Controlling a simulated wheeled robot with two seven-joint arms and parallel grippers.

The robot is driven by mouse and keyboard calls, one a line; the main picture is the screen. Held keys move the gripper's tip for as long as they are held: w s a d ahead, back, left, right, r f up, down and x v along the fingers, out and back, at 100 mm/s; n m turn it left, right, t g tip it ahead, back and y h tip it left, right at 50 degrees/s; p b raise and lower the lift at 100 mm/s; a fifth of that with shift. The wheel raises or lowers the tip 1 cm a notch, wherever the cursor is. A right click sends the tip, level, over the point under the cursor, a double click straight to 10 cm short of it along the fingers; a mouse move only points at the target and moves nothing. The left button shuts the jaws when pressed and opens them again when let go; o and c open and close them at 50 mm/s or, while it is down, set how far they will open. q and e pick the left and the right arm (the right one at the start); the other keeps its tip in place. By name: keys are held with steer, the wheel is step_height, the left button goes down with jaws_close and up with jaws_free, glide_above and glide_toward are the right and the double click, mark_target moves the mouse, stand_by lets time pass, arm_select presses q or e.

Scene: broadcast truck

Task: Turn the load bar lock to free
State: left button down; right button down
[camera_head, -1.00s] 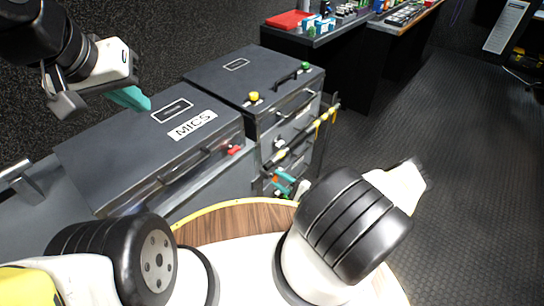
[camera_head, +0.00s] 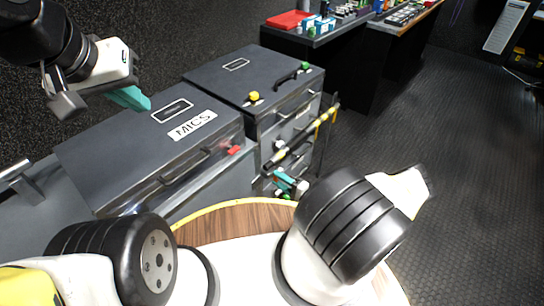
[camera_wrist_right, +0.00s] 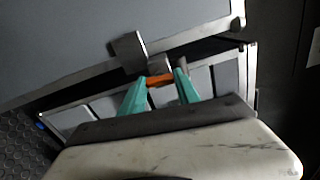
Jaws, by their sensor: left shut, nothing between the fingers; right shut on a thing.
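The load bar (camera_head: 312,134), black with yellow bands, runs along the front of the right-hand case. The lock is a small orange piece (camera_wrist_right: 159,80), seen in the right wrist view beside a grey metal bracket. My right gripper (camera_wrist_right: 161,88) is shut on this orange piece, its teal fingers on either side. In the head view my right gripper (camera_head: 287,181) is low at the case front, and the lock is mostly hidden there. My left gripper (camera_head: 134,98) is shut and empty, above the case marked MICS.
The MICS case (camera_head: 110,150) has a red latch (camera_head: 233,150). The right-hand case (camera_head: 215,76) carries a yellow knob (camera_head: 254,96) and a green knob (camera_head: 305,65). A counter with a red tray (camera_head: 288,19) stands behind. The floor at right is clear.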

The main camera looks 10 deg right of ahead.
steer(key=c, duration=0.9)
jaws_free()
steer(key=shift+s, duration=0.1)
steer(key=v, duration=0.7)
steer(key=shift+s+d, duration=0.25)
